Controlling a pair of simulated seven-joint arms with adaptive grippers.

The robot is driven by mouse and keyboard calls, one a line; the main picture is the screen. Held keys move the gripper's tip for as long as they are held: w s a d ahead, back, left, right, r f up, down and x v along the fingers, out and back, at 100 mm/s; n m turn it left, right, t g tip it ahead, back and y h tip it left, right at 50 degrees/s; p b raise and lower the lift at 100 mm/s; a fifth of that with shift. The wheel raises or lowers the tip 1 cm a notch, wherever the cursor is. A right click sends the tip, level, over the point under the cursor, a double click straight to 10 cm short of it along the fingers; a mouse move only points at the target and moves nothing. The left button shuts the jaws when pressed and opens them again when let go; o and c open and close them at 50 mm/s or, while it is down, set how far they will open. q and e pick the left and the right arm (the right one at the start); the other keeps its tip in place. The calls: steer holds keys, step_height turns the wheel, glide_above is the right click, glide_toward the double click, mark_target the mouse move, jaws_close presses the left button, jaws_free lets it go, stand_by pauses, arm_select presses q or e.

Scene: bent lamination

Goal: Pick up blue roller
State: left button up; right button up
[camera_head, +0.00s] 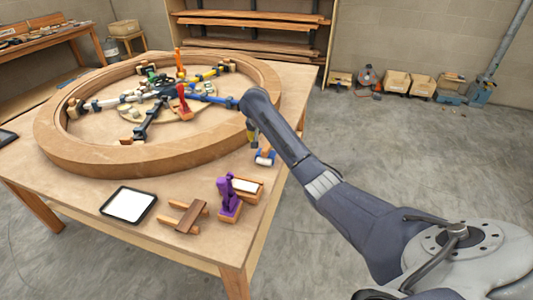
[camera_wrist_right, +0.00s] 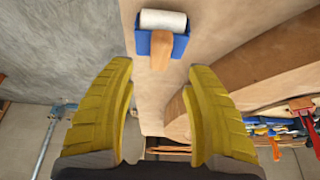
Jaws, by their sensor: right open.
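The blue roller (camera_head: 265,157) lies near the right edge of the wooden table (camera_head: 80,197), outside the large wooden ring. In the right wrist view, the roller (camera_wrist_right: 178,41) shows a blue frame, a white cylinder and a wooden handle pointing toward my fingers. My right gripper (camera_head: 252,134) is above the table edge by the roller, its fingers partly hidden by my arm. In the right wrist view, its yellow fingers (camera_wrist_right: 158,72) are spread and empty, with the roller beyond their tips and apart from them. My left gripper is not in view.
The curved wooden ring (camera_head: 110,168) fills much of the table, with several clamps inside. A purple tool (camera_head: 228,200), a box with a white insert (camera_head: 246,187), a wooden piece (camera_head: 185,216) and a black-rimmed white tray (camera_head: 128,204) sit at the front.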

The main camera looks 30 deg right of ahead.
mark_target(266, 148)
steer(key=shift+x, duration=3.2)
jaws_close()
